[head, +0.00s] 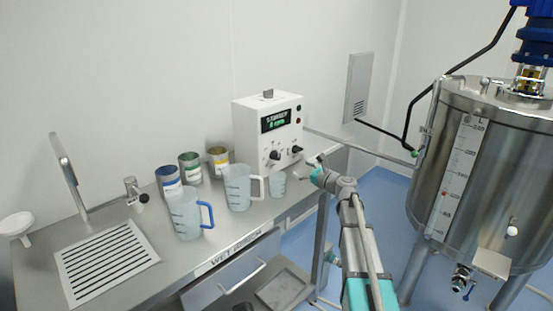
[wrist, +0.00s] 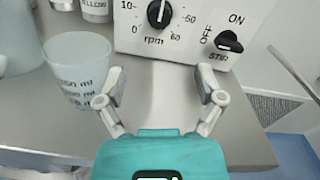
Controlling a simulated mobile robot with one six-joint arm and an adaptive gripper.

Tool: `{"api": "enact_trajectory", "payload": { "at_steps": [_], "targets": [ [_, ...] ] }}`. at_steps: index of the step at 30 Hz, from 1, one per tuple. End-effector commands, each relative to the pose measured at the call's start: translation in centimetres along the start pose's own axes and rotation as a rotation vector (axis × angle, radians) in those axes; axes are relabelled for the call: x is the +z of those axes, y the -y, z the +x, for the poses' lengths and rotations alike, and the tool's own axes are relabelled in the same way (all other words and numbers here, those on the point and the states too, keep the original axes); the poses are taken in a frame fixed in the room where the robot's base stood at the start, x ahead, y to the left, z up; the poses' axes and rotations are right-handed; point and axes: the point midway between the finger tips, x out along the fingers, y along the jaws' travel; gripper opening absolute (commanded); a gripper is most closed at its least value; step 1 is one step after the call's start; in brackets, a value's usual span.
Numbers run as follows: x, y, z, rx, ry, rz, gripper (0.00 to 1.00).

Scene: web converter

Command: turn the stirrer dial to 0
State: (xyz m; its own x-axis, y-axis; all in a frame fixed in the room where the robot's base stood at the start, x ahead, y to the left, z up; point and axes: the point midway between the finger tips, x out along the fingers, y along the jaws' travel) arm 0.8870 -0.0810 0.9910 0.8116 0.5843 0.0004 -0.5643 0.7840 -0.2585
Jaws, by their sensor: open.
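The stirrer control box (head: 266,120) is white and stands on the bench against the wall; its green display seems to read 0 rpm. Its black rpm dial (wrist: 158,14) is at the top of the wrist view and also shows in the head view (head: 275,155). The dial's white line points roughly upward, away from the 0 mark at lower left. The scale's top is cut off. A black STIR knob (wrist: 229,41) sits to its right, by the ON and OFF marks. My gripper (wrist: 160,82) is open and empty, in front of the box and below the dial, touching nothing.
A small clear beaker (wrist: 78,72) stands close to my left finger. Two larger jugs (head: 238,188) (head: 187,214) and several paint-like cans (head: 190,166) stand further left. A steel tank (head: 470,170) is at the right. A thin bar (head: 350,144) runs from behind the box towards it.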

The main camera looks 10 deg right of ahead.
Motion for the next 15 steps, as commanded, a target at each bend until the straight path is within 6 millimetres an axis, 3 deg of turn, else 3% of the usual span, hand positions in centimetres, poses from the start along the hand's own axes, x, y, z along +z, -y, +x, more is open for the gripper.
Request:
{"api": "enact_trajectory", "payload": {
  "at_steps": [15],
  "targets": [
    [0.0, 0.1, 7.1, 0.003, 0.0, -0.001, 0.87]
  ]
}}
